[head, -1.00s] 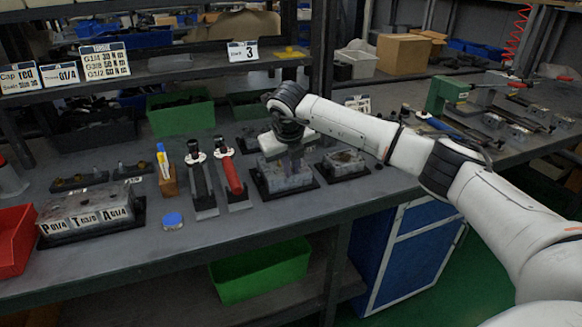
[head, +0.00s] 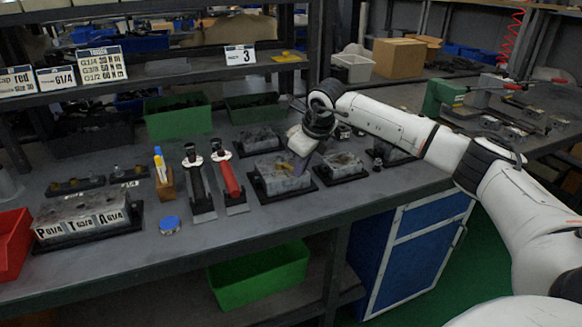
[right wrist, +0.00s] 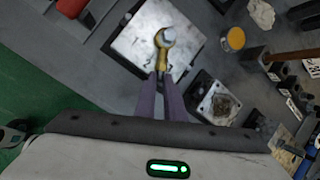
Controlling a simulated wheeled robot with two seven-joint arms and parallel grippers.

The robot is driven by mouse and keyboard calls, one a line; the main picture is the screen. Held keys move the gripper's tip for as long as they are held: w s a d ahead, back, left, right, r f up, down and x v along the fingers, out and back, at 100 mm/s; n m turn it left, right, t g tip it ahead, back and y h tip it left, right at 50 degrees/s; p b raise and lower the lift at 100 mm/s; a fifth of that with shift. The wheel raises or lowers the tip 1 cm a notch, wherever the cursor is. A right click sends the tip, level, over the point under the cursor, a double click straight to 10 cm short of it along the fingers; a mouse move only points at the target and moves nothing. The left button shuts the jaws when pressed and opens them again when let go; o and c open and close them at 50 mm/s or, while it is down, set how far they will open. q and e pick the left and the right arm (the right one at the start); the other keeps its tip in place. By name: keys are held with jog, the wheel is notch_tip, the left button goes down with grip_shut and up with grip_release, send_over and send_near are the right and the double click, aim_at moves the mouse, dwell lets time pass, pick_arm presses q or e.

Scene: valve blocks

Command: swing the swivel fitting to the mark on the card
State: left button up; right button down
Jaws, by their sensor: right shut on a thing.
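My right gripper (head: 298,172) comes down at a tilt over a grey valve block (head: 284,178) on the bench. In the right wrist view its two purple fingers (right wrist: 160,78) are shut on a small brass fitting (right wrist: 164,42). The fitting stands over the pale top face of a block (right wrist: 140,48), with its rounded end beyond the fingertips. I cannot make out the mark on a card in either view. My left gripper is not in view.
More valve blocks stand close by, one to the right (head: 342,170) and one behind (head: 258,140). Black and red handled tools (head: 230,182) lie to the left, beside a blue cap (head: 169,224). A shelf with printed cards (head: 240,54) runs above.

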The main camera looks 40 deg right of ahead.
jog(key=c, duration=1.8)
grip_release()
jog(key=shift+c, duration=0.2)
jog(key=v, duration=1)
jog(key=shift+r, duration=0.15)
